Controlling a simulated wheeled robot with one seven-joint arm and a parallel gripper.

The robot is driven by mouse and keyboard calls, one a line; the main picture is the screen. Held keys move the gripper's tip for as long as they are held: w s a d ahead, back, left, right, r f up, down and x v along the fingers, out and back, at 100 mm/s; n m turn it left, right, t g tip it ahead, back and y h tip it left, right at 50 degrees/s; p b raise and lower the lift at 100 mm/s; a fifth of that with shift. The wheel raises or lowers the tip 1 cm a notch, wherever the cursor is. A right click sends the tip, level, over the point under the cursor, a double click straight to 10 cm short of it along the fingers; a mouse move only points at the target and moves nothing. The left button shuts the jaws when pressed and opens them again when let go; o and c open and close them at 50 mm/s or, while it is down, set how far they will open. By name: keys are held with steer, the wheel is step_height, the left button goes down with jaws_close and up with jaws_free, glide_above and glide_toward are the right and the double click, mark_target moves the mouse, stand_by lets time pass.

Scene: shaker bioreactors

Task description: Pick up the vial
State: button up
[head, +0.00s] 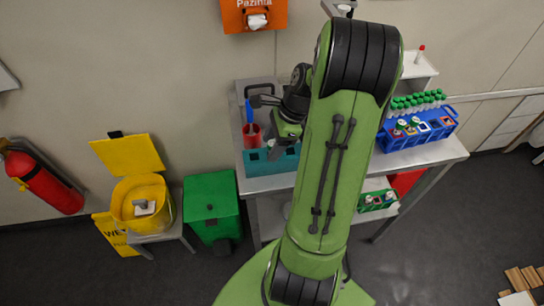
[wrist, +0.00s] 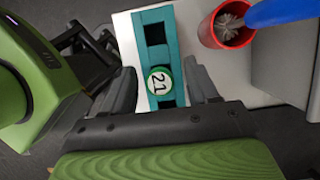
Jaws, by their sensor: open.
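A vial with a round cap (wrist: 160,80), white with a green rim and marked 21, sits in a teal rack (wrist: 150,20) in the wrist view. The rack's slots beyond it look empty. My gripper (wrist: 160,72) is open, with one dark finger on each side of the vial and rack and nothing held. I cannot tell how far above the vial the fingertips are. In the head view the teal rack (head: 256,170) stands at the left front of the bench, and my arm hides part of it and most of the gripper.
A red cup (head: 252,137) with a blue-handled brush stands just behind the rack. A blue rack (head: 420,135) with several green-capped vials is at the bench's right. A smaller green rack (head: 376,202) is on the lower shelf. Yellow and green bins stand left.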

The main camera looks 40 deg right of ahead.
steer(key=shift+w+a+f, duration=0.1)
steer(key=shift+f, duration=0.15)
steer(key=shift+r, duration=0.1)
steer(key=shift+c, duration=0.2)
jaws_close()
